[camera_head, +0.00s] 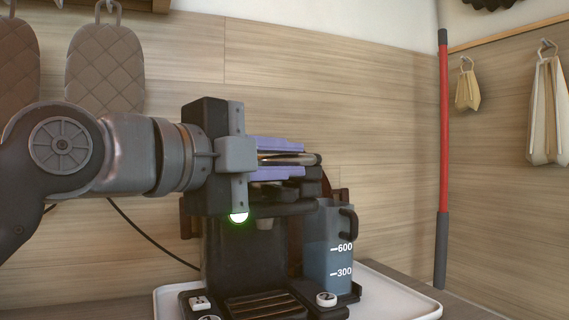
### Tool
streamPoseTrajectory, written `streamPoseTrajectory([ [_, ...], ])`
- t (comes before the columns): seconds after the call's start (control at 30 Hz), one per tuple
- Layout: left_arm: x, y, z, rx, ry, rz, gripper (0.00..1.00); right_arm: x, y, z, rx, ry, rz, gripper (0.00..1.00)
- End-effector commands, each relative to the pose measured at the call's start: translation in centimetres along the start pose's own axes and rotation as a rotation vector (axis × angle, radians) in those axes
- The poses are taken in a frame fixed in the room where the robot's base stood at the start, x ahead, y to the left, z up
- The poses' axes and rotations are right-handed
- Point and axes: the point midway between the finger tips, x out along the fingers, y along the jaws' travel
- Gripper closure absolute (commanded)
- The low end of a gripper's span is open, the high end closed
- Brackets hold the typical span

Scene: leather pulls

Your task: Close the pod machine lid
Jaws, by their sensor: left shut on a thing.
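The black pod machine (245,252) stands on a white tray. My left arm reaches in from the left, and its gripper (303,159) is at the machine's top, with one blue-purple finger above the other. The gripper is shut on the dark, silver-edged lid (316,159), which shows between and just past the fingertips. The lid looks near level, a little above the machine's dark head. My gripper body hides much of the machine's upper part, so I cannot tell how wide the gap is. My right gripper is not in view.
A water tank (328,245) marked 300 and 600 stands at the machine's right side. The white tray (400,300) lies under it. A red pole (444,130) leans at the wall corner. Quilted mitts (105,68) hang behind my arm. A cable runs along the wall.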

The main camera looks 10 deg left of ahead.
Motion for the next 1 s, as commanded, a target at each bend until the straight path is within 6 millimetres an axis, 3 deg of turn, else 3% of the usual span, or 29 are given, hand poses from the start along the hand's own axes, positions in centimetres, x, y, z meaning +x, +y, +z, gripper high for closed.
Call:
streamPoseTrajectory([
  [0.2, 0.3, 0.8, 0.1, -0.004, 0.0, 0.022, 1.0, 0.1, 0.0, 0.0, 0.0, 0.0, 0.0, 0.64],
  [0.23, 0.3, 0.8, 0.1, -0.004, 0.0, 0.022, 0.84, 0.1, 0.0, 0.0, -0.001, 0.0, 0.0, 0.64],
  [0.47, 0.3, 0.7, 0.1, -0.003, -0.001, 0.018, 0.65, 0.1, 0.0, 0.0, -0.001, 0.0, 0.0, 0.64],
  [0.8, -0.1, 0.4, 0.1, -0.001, -0.001, 0.012, 0.64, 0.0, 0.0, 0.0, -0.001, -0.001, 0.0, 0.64],
  [1.0, -2.3, 0.3, 0.0, 0.0, -0.001, 0.01, 0.64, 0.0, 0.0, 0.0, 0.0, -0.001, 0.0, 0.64],
])
